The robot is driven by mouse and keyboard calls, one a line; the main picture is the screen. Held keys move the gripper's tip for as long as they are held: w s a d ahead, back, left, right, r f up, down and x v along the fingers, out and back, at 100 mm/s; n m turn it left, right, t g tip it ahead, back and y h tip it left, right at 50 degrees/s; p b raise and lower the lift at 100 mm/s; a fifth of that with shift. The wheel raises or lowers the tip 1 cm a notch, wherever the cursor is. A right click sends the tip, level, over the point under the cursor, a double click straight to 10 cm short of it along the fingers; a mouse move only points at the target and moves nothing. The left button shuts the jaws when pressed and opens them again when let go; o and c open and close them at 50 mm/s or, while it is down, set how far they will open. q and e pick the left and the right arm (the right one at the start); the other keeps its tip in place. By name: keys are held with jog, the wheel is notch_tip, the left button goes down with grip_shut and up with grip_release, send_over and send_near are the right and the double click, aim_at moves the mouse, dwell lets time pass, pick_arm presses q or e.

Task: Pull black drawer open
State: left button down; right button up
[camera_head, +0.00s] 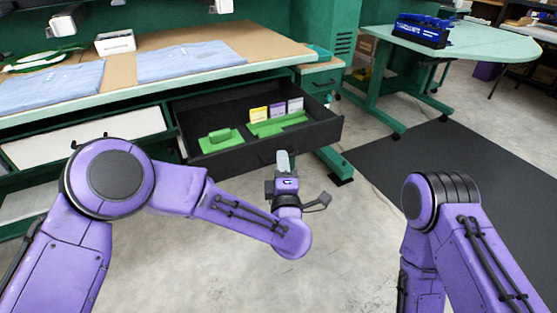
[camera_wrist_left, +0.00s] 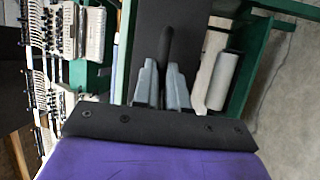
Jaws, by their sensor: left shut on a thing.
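The black drawer (camera_head: 325,131) stands pulled out from under the workbench, with its inside showing. It holds green pieces (camera_head: 221,138) and several small cards (camera_head: 277,111). My left gripper (camera_head: 284,160) is at the middle of the drawer's front. In the left wrist view, its two grey fingers (camera_wrist_left: 163,84) are shut on the dark drawer handle (camera_wrist_left: 166,46), which shows between and beyond them. In the head view the gripper hides most of the handle. My right gripper is out of view; only part of its purple arm shows.
The workbench (camera_head: 200,37) carries folded blue cloths (camera_head: 190,60) and a white box (camera_head: 115,43). A white drawer (camera_head: 85,137) is left of the black one. A green table (camera_head: 470,44) stands at the back right. Bare floor (camera_head: 345,230) lies in front of the drawer, beside a dark mat (camera_head: 460,165).

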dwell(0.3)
pick_arm(q)
jog(key=c, duration=1.2)
grip_release()
jog(key=s, duration=0.3)
jog(key=s+f, duration=0.1)
jog(key=s, duration=0.3)
jog(key=s+p, duration=0.1)
jog(key=s, duration=0.2)
jog(key=shift+s+d+f, duration=0.15)
jog(key=shift+s+f, duration=0.1)
jog(key=shift+f, duration=0.1)
